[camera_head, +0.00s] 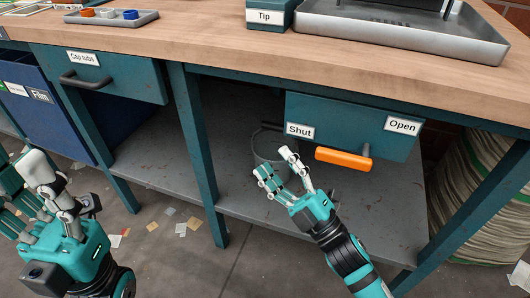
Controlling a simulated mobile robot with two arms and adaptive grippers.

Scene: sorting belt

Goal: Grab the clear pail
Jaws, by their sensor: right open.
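The clear pail (262,147) looks greyish and see-through. It stands on the grey lower shelf under the bench, below the left end of the drawer marked Shut and Open. My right gripper (277,166) is open in front of the pail. Its fingers and thumb overlap the pail in the picture and hide its lower front and right side. I cannot tell if they touch it. My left gripper (28,182) is at the left edge, far from the pail, and whether it is open or shut is unclear.
The drawer (344,117) with an orange handle (343,159) hangs just above and right of the pail. A table leg (199,150) stands to its left. The lower shelf (160,165) has free room left of that leg. Stacked sacks (478,190) stand at right.

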